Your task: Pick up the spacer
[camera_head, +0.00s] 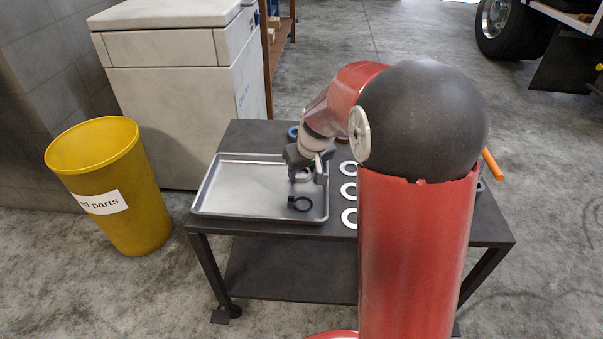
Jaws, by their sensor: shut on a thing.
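My gripper (306,179) is over the right part of the metal tray (209,187), pointing down. It is shut on a small pale ring, apparently the spacer (303,176), which shows between the dark fingers. The fingers partly hide the ring, and I cannot tell whether it touches the tray. A black ring (301,208) with a small block-like part lies in the tray just in front of my gripper, near the tray's front right corner.
The tray sits on a dark cart (262,131). Several pale flat rings (349,191) lie in a row right of the tray. A blue ring (292,132) is behind it. An orange handle (492,163) shows at right. A yellow bin (130,222) stands left. My arm hides much of the cart's right side.

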